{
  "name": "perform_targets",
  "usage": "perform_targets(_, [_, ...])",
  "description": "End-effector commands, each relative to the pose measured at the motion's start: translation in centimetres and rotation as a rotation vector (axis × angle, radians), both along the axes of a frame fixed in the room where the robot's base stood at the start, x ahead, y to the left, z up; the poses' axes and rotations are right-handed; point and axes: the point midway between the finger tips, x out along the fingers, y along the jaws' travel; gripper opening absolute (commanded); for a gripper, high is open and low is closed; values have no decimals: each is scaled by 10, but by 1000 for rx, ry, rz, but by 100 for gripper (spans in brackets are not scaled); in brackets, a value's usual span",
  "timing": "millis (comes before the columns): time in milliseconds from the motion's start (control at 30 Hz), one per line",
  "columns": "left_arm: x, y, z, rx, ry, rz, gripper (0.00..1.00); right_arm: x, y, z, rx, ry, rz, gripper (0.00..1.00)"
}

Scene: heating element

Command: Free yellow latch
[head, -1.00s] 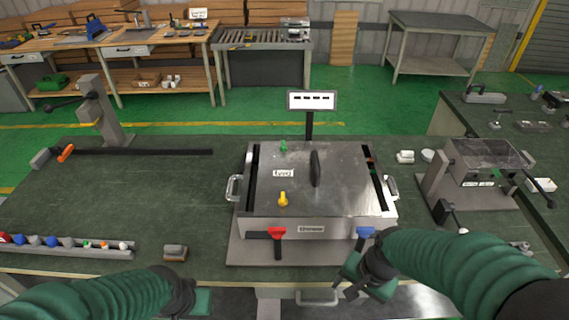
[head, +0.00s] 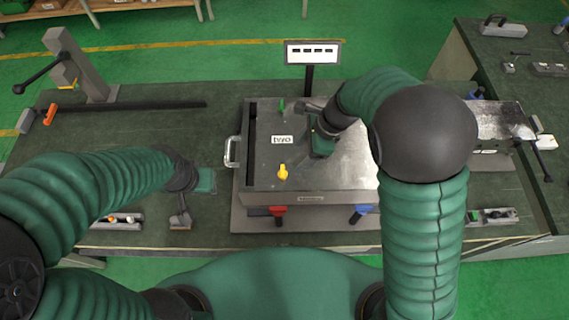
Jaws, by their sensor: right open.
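The yellow latch (head: 282,172) stands on the front left of the metal box's lid (head: 262,160). A green latch (head: 281,105) is at the lid's back left. A red latch (head: 278,210) and a blue latch (head: 360,211) are on the front side. My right gripper (head: 308,108) is open over the lid, to the right of the green latch and behind the yellow one. It is apart from the yellow latch and hides the lid's dark handle. My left gripper (head: 182,203) is left of the box, by a small block; its jaw state is unclear.
A sign on a post (head: 312,53) stands behind the box. A metal handle (head: 232,151) sticks out from the box's left side. A post with a lever (head: 80,65) and a dark rail (head: 150,108) are at the back left. Bench space between rail and box is clear.

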Motion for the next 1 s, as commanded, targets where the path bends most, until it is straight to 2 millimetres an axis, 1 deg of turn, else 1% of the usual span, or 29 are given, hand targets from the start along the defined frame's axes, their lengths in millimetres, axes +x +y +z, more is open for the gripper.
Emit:
perform_targets(33, [0,0,3,0,0,0,36,0,4,-14,-4,9,0,65])
perform_targets(200, [0,0,7,0,0,0,36,3,21,-56,-4,8,1,65])
perform_targets(300, [0,0,9,0,-1,0,36,3,31,-78,-3,7,1,65])
perform_targets(400, [0,0,11,0,-1,0,36,2,38,-96,-3,5,1,65])
perform_targets(500, [0,0,12,0,-1,0,36,2,43,-106,-2,2,1,65])
perform_targets(600, [0,0,13,0,-1,0,36,2,45,-111,-2,1,0,65])
perform_targets(833, [0,0,12,0,0,0,36,4,45,-113,-1,2,1,65])
perform_targets(1000, [0,0,12,0,0,0,36,4,45,-113,-2,2,1,43])
